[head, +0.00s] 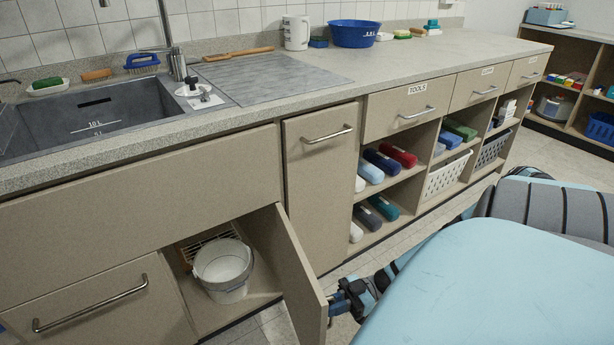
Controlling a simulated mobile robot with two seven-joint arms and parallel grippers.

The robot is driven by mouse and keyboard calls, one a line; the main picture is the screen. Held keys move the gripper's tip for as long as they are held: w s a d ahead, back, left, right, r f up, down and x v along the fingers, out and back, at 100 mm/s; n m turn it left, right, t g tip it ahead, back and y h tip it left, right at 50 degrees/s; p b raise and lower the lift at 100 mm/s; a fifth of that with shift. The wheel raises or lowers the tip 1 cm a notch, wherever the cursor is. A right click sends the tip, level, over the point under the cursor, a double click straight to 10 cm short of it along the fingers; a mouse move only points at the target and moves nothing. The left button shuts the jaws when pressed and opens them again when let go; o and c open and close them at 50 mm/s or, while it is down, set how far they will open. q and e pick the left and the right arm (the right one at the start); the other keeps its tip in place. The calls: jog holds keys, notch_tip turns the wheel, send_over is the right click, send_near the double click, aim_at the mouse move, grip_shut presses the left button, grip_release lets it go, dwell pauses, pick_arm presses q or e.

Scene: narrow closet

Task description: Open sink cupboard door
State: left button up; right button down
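The sink cupboard door (291,265) stands open under the sink (95,115), swung out on its right-hand side. Its inner face shows, and its outer face and any handle on it are hidden. My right gripper (338,306) is at the outer side of the door, close to its free edge. The fingers are partly hidden, so I cannot tell whether they are open, shut or touching the door. My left gripper is not in view. Inside the cupboard stands a white bucket (222,270).
A closed front with a bar handle (90,310) is left of the opening. A closed narrow front (322,185) is to the right, then shelves with rolls and baskets (448,176). Tiled floor shows between my body and the cabinets. The worktop (430,62) holds a blue basin (353,35).

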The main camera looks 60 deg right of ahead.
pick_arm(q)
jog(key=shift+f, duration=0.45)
pick_arm(e)
jog(key=shift+s+d+n+g+y, duration=0.2)
jog(key=shift+s+d+n+g, duration=0.2)
jog(key=shift+d, duration=0.4)
jog(key=shift+s+d+n+g+y, duration=0.2)
jog(key=shift+s+d+n+g, duration=0.15)
jog(key=shift+d, duration=0.4)
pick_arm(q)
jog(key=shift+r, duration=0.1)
pick_arm(e)
jog(key=c, duration=1.2)
grip_release()
pick_arm(q)
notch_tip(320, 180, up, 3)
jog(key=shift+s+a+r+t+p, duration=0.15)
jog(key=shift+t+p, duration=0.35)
jog(key=shift+p, duration=0.5)
pick_arm(e)
jog(key=v, duration=1.4)
